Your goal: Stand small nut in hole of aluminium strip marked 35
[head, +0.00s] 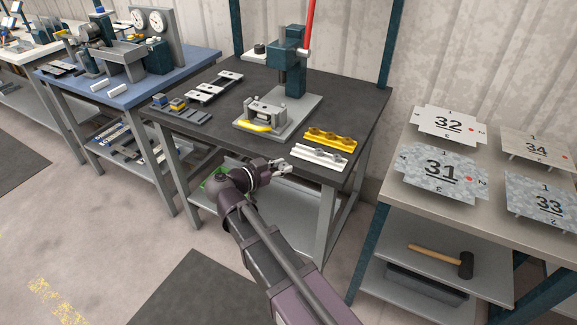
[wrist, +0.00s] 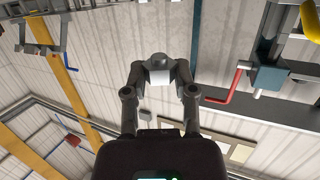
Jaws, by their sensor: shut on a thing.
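My gripper (head: 284,168) is at the front edge of the dark bench. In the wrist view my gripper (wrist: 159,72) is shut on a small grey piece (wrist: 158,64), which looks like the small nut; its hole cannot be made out. A pale silver strip (head: 319,157) with raised round spots lies on the bench's right front, right of my gripper and apart from it. It may be the aluminium strip, but no mark 35 is readable.
A yellow strip (head: 330,140) lies behind the pale one. A green press (head: 290,60) with a red lever stands at the back, a grey fixture (head: 265,112) before it. Blue and yellow blocks sit in a tray (head: 190,117) at left. Panels marked 31 to 34 lie on the right table (head: 400,210).

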